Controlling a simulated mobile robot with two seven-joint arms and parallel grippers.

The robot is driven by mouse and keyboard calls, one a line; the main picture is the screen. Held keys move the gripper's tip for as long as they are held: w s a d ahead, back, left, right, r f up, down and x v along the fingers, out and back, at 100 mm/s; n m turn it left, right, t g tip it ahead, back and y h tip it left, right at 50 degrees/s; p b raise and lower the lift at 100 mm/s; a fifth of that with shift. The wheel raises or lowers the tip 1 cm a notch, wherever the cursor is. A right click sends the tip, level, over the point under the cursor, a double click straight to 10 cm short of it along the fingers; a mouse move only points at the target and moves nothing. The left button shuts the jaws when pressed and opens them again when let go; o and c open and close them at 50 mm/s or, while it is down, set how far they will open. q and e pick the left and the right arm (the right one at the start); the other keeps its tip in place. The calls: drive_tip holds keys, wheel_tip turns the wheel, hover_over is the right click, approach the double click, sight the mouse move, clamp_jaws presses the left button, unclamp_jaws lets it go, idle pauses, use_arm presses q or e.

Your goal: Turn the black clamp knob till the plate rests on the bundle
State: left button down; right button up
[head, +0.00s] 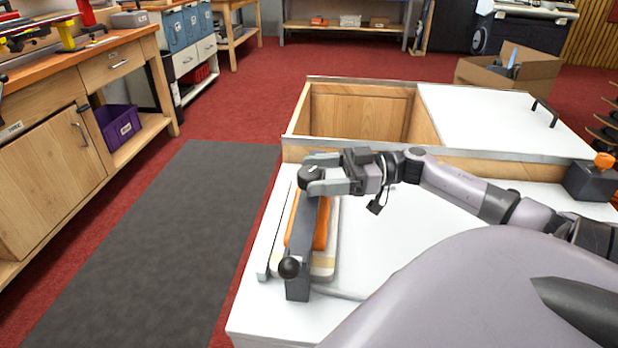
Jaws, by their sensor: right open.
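The black clamp knob (311,173) sits at the far end of a dark grey clamp bar (301,235) on the white bench top. My right gripper (318,173) is open, with one finger on the far side of the knob and one on the near side. I cannot tell whether the fingers touch it. An orange piece (321,224) lies under and beside the bar, above a pale stack (324,264) that looks like the bundle. The bar hides much of both, so the gap between plate and bundle cannot be seen. My left gripper is out of view.
A black ball (288,267) stands at the bar's near end. Behind is an open wooden bin (358,112) and a white lid (490,115) with a handle. A dark box with an orange knob (604,161) sits at right.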

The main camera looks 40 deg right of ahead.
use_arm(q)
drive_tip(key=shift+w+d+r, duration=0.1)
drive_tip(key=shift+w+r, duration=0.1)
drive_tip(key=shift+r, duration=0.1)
use_arm(e)
drive_tip(key=shift+x, duration=1.05)
